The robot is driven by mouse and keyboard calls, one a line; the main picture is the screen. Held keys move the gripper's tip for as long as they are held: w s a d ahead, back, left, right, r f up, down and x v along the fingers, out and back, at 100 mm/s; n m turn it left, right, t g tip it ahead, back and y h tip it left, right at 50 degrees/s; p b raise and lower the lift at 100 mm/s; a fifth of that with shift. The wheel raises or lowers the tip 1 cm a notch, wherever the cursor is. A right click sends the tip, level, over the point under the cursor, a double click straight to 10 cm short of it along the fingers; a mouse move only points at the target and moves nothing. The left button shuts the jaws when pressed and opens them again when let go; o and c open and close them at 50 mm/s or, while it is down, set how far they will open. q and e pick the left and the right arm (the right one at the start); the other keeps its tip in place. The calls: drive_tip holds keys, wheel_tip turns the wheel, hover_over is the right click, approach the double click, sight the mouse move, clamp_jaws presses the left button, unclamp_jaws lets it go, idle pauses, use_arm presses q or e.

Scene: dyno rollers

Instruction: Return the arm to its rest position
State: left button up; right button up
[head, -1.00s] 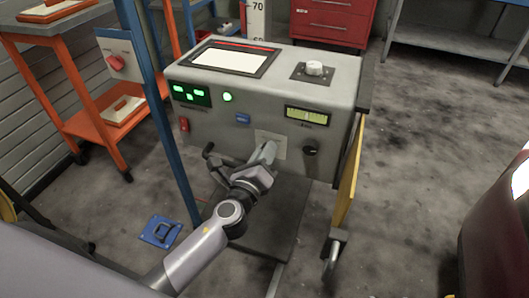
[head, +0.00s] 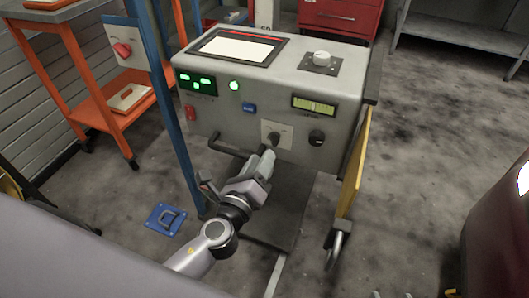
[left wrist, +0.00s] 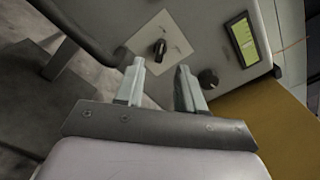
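My left gripper (head: 262,160) is in front of the grey console (head: 340,92), just below a black rotary switch (head: 273,139) on a pale plate. In the left wrist view my left gripper (left wrist: 160,82) has its two fingers apart with nothing between them. The rotary switch (left wrist: 160,48) lies beyond the fingertips, and a gap seems to separate them. My left arm (head: 215,240) comes up from the bottom of the head view. My right gripper is not in view.
A black handle bar (head: 225,148) juts from the console's front, close to my left gripper. A blue post (head: 178,130) stands left of it. A yellow panel (head: 354,165) hangs at the console's right side. A red car body (head: 497,235) is at the right.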

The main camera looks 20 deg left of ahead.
use_arm(q)
drive_tip(key=shift+s, duration=0.25)
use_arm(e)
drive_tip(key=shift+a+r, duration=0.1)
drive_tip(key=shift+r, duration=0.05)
use_arm(q)
drive_tip(key=s+a+f+n+g+h, duration=0.1)
drive_tip(key=s+f+n+g, duration=0.1)
drive_tip(key=s+f+n, duration=0.5)
drive_tip(key=s+f+n+g+h, duration=0.1)
drive_tip(key=s+n+g, duration=0.25)
drive_tip(key=n, duration=0.65)
drive_tip(key=s+a+f+n+g, duration=0.1)
drive_tip(key=s+f+n+g, duration=0.1)
drive_tip(key=s+f+n, duration=0.5)
wheel_tip(320, 180, up, 19)
drive_tip(key=a+n+p, duration=0.1)
drive_tip(key=a+p, duration=0.1)
drive_tip(key=p, duration=1.7)
drive_tip(key=shift+n+p, duration=0.35)
drive_tip(key=shift+n, duration=0.05)
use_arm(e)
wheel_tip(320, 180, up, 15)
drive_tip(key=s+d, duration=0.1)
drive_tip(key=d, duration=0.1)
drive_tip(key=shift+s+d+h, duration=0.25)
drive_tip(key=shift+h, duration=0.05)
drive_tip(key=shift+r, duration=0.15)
